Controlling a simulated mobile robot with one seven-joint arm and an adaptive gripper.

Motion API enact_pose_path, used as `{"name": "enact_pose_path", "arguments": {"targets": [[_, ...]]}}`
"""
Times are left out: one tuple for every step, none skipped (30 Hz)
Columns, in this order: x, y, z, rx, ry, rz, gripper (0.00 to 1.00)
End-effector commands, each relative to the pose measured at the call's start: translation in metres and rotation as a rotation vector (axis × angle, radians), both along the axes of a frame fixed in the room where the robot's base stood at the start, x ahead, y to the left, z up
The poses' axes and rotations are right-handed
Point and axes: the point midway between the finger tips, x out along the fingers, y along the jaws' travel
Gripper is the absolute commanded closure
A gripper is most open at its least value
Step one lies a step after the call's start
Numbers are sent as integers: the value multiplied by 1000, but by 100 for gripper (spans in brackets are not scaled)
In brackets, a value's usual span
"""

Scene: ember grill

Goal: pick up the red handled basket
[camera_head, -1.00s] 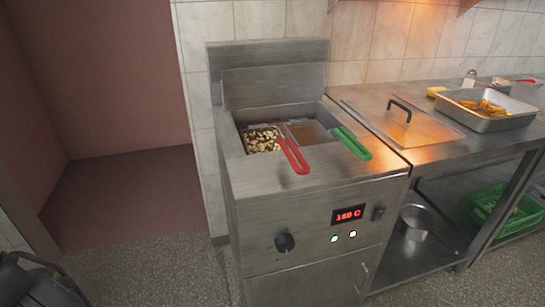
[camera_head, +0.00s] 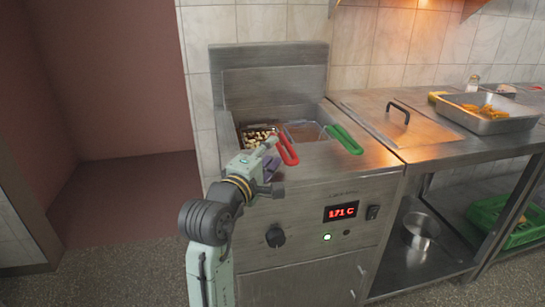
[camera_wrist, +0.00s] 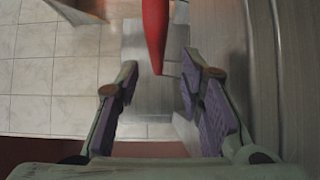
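The red handled basket sits in the left side of the fryer well, holding pale and dark pieces (camera_head: 258,138). Its red handle (camera_head: 288,150) slopes out over the front edge of the well. My gripper (camera_head: 272,162) is just below and left of that handle, above the fryer's front. In the wrist view, my gripper (camera_wrist: 160,66) is open, with its purple-padded fingers apart. The red handle (camera_wrist: 155,30) comes in from the top, its end near the space between the fingertips. I cannot tell whether it touches a finger. My arm partly hides the basket.
A green handled basket (camera_head: 344,140) sits in the right side of the well. The fryer (camera_head: 300,260) has a knob (camera_head: 275,237) and a display (camera_head: 341,211) reading 171 C. A counter with a black-handled lid (camera_head: 405,125) and a tray of food (camera_head: 487,122) adjoins it.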

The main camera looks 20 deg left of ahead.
Motion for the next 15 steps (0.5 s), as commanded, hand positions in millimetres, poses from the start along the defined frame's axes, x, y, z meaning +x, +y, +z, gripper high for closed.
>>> {"name": "enact_pose_path", "arguments": {"targets": [[8,-1,2,0,1,-1,65],[12,-1,2,0,0,-1,65],[17,-1,2,1,0,0,65],[20,-1,2,2,0,0,65],[22,-1,2,2,-1,1,65],[24,-1,1,2,-1,1,65],[26,-1,2,2,-2,1,65],[28,-2,2,2,-2,1,65],[32,-3,3,2,-1,0,65],[35,-3,3,2,0,0,65],[39,-4,4,3,-1,1,65],[46,-5,5,3,1,1,65],[51,-6,6,3,-1,1,65],[55,-7,6,3,0,1,65],[61,-7,5,3,-1,2,65]]}}
